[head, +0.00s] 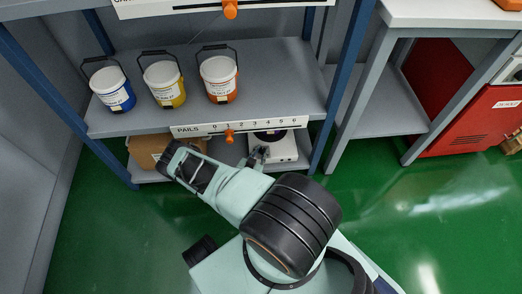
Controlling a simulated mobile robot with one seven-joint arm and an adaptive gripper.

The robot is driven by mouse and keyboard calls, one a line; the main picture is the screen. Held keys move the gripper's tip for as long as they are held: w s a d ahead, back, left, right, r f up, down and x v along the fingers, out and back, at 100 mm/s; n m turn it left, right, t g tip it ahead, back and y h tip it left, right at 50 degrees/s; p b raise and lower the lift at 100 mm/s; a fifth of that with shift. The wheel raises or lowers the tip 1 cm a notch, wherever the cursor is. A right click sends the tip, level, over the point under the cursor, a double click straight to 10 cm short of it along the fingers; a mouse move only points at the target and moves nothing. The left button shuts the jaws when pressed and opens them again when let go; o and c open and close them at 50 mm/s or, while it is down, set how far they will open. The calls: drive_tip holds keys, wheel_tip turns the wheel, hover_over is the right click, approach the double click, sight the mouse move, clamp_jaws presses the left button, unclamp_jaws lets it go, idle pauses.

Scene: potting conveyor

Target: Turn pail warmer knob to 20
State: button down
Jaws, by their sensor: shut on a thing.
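The pail warmer (285,150) is a low white unit with a dark round top, on the bottom shelf at its right end. My gripper (261,153) is at the front left of the warmer, with its fingertips against that front face. It is shut on the knob there, which the fingers hide. The dial marks around the knob are too small and covered to read, so its setting cannot be told.
A cardboard box (146,149) sits left on the bottom shelf. Above, a label rail (185,131) carries a numbered scale and an orange pointer (229,136). Blue posts flank the shelves; green floor (440,220) is open.

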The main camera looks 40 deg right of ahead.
sight(261, 154)
idle(0.3)
drive_tip(key=c, duration=1.7)
unclamp_jaws()
drive_tip(key=shift+r, duration=0.1)
wheel_tip(261, 154, up, 10)
drive_tip(key=shift+f, duration=0.1)
